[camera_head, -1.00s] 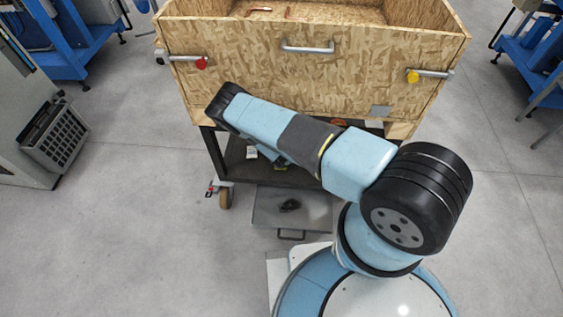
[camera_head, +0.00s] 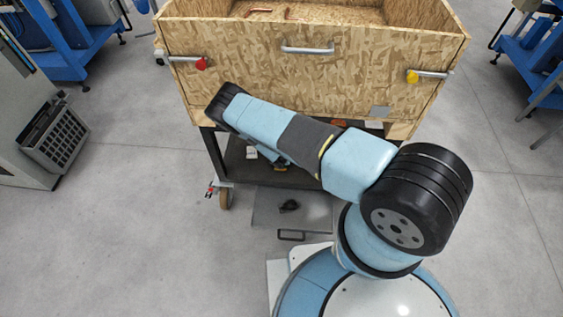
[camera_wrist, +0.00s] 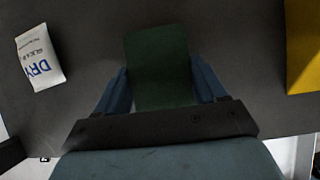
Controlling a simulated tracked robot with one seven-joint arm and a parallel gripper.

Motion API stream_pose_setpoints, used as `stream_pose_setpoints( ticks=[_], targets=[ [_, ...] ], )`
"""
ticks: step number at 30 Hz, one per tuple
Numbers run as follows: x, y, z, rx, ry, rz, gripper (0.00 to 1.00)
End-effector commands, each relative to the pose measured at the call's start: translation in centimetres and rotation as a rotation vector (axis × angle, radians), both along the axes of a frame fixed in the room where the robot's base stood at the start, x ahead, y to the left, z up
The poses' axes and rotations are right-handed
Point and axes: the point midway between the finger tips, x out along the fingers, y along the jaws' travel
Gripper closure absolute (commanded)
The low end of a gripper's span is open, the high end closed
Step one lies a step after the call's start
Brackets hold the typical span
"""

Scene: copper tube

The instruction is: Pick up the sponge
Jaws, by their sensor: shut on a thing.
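The sponge (camera_wrist: 160,65) shows as a dark green block in the wrist view, standing between the blue fingers of my gripper (camera_wrist: 162,88). The fingers are shut on its two sides. The shelf surface (camera_wrist: 90,30) behind it is dark and in shadow. In the head view my arm crosses in front of the cart, and its end reaches toward the lower shelf. My gripper is mostly hidden there, and I cannot make out the sponge clearly.
A white packet marked DRY (camera_wrist: 40,57) lies left of my gripper. A yellow object (camera_wrist: 304,45) is at the right edge. A wooden box (camera_head: 300,75) forms the cart's top, above the shelf. A flat tray (camera_head: 265,207) lies on the floor in front.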

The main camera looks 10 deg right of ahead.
Motion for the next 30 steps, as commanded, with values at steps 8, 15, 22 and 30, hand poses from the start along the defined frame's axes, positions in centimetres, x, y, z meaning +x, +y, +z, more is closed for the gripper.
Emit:
stream_pose_setpoints(
  ticks=[8, 15, 22, 30],
  targets=[
    [0.1, 0.0, 3.1, -0.001, -0.001, 0.0, 0.62],
    [-3.5, -1.5, 7.5, -0.002, 0.002, 0.001, 0.62],
    [-7.9, -3.6, 10.5, -0.003, 0.003, 0.002, 0.62],
    [-11.5, -5.4, 12.3, -0.001, 0.001, 0.002, 0.62]
  ],
)
